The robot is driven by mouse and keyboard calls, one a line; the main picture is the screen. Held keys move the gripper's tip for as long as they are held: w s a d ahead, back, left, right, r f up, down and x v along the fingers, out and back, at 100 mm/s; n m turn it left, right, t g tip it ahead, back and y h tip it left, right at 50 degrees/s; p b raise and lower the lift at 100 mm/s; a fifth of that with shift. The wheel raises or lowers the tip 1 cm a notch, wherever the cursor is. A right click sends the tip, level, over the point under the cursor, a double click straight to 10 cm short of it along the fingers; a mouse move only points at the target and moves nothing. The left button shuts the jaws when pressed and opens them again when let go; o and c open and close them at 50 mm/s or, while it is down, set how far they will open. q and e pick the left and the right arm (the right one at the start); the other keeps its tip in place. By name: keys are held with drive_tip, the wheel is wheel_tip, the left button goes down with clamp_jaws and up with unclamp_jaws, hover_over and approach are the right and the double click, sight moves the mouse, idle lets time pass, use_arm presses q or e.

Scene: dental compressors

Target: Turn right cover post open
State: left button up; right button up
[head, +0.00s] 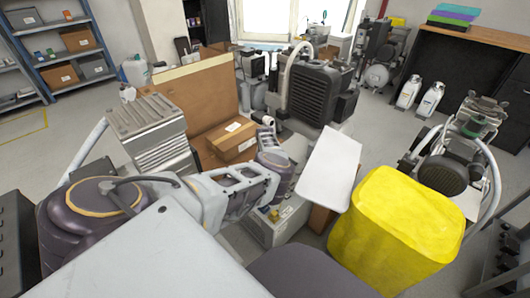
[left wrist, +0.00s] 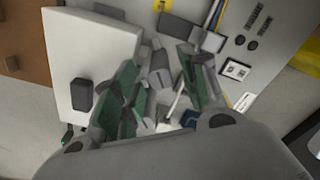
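A white flat panel (head: 330,168), which looks like a cover, stands tilted beside a low grey unit (head: 279,230) in the head view. In the left wrist view the white panel (left wrist: 93,62) is on the left and carries a small dark block (left wrist: 82,94); I cannot tell whether this is the cover post. My left gripper (left wrist: 162,68) shows green-lined fingers spread apart, with nothing clearly held between them. It is over the grey unit's face (left wrist: 237,72), right of the panel. In the head view my left wrist hides its fingers. My right gripper is out of view.
A yellow covered block (head: 395,230) stands right of the panel. Cardboard boxes (head: 232,142) are behind my left arm. A black-finned compressor (head: 318,95) stands farther back. Another machine (head: 445,172) is at the right. Open floor lies at the far left.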

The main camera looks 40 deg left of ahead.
use_arm(q)
drive_tip(key=shift+r, duration=0.15)
wheel_tip(320, 180, up, 12)
idle(1.0)
idle(0.5)
